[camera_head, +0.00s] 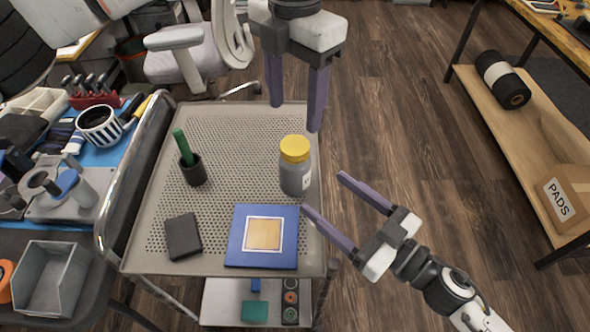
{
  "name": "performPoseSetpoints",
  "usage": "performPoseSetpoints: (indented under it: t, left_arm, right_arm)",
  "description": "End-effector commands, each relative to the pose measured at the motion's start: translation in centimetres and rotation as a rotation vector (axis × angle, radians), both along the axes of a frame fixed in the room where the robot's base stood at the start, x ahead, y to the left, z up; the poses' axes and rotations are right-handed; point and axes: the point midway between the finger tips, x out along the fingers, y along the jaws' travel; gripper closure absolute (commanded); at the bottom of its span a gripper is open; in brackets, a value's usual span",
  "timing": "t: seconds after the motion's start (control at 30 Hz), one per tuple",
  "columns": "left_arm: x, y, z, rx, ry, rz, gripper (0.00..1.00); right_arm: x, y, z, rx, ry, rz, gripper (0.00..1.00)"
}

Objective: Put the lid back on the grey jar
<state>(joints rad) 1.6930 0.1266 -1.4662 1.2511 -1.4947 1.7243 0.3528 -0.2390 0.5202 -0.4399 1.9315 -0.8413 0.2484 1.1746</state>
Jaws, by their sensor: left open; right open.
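The grey jar (296,180) stands upright on the right side of the perforated cart top (235,130). A yellow lid (295,147) sits on top of the jar's mouth; I cannot tell whether it is screwed tight. My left gripper (295,116) is open and empty, pointing down above and just behind the jar, apart from the lid. My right gripper (322,196) is open and empty at the cart's right edge, to the right of and in front of the jar, with its fingers pointing left.
A blue board with a gold square (235,246) lies in front of the jar. A dark block (183,236) and a black cup (193,172) holding a green stick (182,144) are to the left. The cart top's back middle is clear. A side bench with tools (85,165) stands at left.

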Motion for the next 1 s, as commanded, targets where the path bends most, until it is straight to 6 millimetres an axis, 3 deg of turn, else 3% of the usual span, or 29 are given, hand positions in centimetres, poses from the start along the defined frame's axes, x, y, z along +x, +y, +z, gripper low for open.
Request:
performPoseSetpoints:
  t: [0.17, 0.6, 1.0]
  left_arm:
    - [0.0, -0.1, 0.0, -0.002, 0.001, -0.001, 0.44]
    - [0.0, -0.1, 0.0, -0.003, 0.001, -0.002, 0.44]
    - [0.0, -0.1, 0.0, -0.003, 0.001, -0.002, 0.44]
  right_arm:
    - [1.0, 1.0, 0.1, 0.002, -0.002, 0.001, 0.3]
    - [6.2, 6.1, 0.1, 0.001, -0.001, -0.001, 0.3]
    - [7.3, 7.3, 0.0, 0.001, 0.001, -0.001, 0.3]
